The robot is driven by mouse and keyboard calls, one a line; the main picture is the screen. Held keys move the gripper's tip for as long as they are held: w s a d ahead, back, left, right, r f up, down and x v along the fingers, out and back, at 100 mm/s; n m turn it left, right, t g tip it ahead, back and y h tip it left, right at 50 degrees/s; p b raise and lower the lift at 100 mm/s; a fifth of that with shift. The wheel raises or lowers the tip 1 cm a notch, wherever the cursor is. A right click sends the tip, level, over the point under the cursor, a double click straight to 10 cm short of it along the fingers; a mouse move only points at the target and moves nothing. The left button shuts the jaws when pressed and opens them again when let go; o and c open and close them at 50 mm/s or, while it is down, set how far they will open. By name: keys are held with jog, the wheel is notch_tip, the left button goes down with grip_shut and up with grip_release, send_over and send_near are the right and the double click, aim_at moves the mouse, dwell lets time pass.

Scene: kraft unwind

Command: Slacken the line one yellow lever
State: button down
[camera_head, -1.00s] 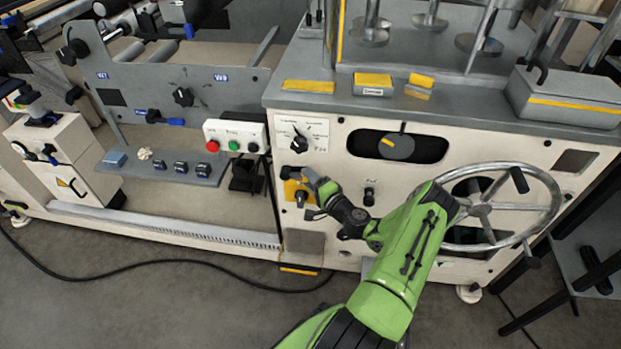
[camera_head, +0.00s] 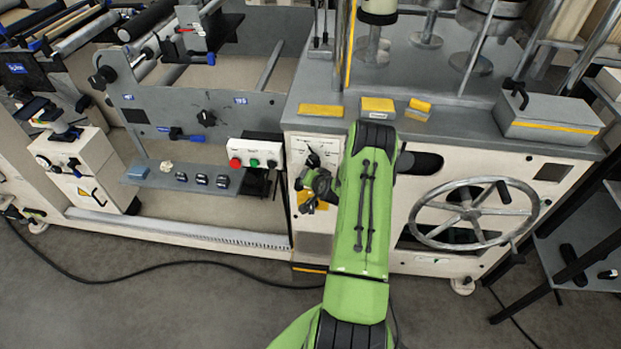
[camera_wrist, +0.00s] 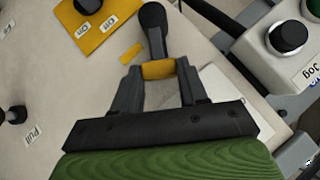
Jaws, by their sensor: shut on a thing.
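A lever with a black rounded end (camera_wrist: 152,18) and a yellow section (camera_wrist: 158,69) shows in the wrist view. My gripper (camera_wrist: 158,72) is shut on the yellow section, one finger on each side. In the head view my gripper (camera_head: 312,182) is at the cream machine front, just below a white dial plate (camera_head: 320,146). My green forearm hides much of the panel to the right of it. I cannot read a line number on the lever.
A yellow plate (camera_wrist: 103,28) with Off and On labels and a black knob is close by. A Pull knob (camera_wrist: 15,114) and a Jog button box (camera_wrist: 285,45) flank my gripper. A handwheel (camera_head: 474,213) sticks out at the right. A cable (camera_head: 150,276) lies on the floor.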

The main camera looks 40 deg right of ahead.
jog(key=shift+w+a+r+n+g+h+p, duration=0.4)
jog(key=shift+w+a+n+g+p, duration=0.2)
jog(key=shift+g, duration=0.3)
jog(key=c, duration=0.6)
grip_release()
jog(key=p+v, duration=0.1)
jog(key=v, duration=1.4)
jog(key=shift+s+a+r, duration=0.2)
jog(key=shift+a, duration=0.05)
jog(key=shift+p, duration=0.3)
